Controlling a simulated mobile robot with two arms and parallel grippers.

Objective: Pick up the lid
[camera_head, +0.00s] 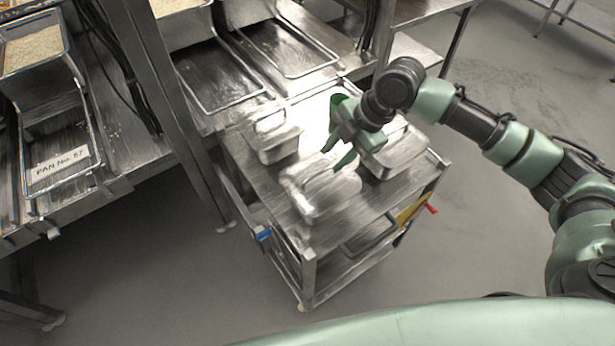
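My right gripper (335,138) reaches in from the right and hangs over the steel cart, its two green fingers spread apart with nothing visible between them. Below it, a shiny metal container (318,193) stands at the front of the cart top; its upper face looks closed, like a lid, but glare blurs its edges. A second metal container (278,150) with a raised rim or handle stands at the back left. A third metal container (402,152) stands at the right, partly hidden by the gripper. I cannot tell contact from this view. My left gripper is out of view.
The cart (285,222) has a lower shelf. Behind it, a steel bench holds empty wire-framed trays (222,80). A pan of rice (33,48) and a labelled tray (62,165) are at the left. A metal post (160,85) rises left of the cart. Floor at the right is clear.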

